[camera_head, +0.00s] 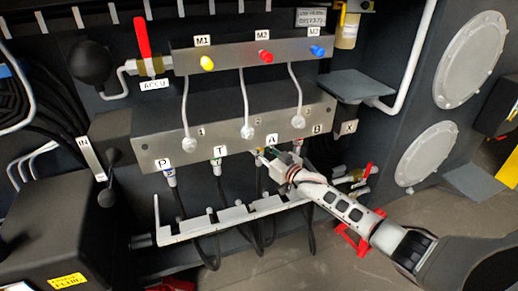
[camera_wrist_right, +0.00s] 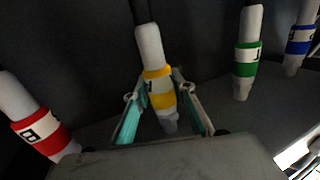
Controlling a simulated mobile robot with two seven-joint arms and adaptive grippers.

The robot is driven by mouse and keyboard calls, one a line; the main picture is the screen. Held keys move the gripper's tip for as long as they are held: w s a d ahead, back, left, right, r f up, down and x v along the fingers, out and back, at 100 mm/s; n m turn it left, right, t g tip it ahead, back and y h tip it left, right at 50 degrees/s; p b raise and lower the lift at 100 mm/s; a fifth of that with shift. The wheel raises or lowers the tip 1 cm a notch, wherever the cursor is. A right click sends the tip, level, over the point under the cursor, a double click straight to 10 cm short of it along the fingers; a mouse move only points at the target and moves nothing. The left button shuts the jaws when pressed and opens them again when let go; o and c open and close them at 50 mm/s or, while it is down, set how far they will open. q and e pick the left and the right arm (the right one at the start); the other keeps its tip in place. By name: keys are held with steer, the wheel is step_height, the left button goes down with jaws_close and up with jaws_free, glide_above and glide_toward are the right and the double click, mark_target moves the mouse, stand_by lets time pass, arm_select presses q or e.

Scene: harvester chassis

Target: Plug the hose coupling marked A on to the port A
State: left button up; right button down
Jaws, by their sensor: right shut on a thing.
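The hose coupling marked A, with a yellow band, is in the middle of the right wrist view (camera_wrist_right: 159,88). My right gripper (camera_wrist_right: 165,108) is shut on it, with one teal finger on each side. In the head view my right gripper (camera_head: 267,155) is just below the lower edge of the grey block, beneath the label A (camera_head: 273,141). A small yellow part of the coupling (camera_head: 259,158) shows beside the fingers. Port A itself is hidden by the gripper, and I cannot tell whether the coupling is seated in it. My left gripper is not in view.
Couplings with blue (camera_head: 170,173), green (camera_head: 217,163) and red (camera_wrist_right: 40,130) bands flank the held one. A light grey slotted rack (camera_head: 236,214) runs below the block (camera_head: 190,143). A red-handled valve (camera_head: 367,172) is to the right.

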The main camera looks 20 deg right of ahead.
steer(key=shift+w+r, duration=0.1)
steer(key=shift+r, duration=0.45)
steer(key=c, duration=1.6)
jaws_free()
steer(key=shift+f, duration=0.1)
steer(key=shift+f, duration=0.15)
steer(key=shift+s, duration=0.25)
steer(key=v, duration=1.1)
steer(key=shift+s+d, duration=0.15)
steer(key=shift+s, duration=0.15)
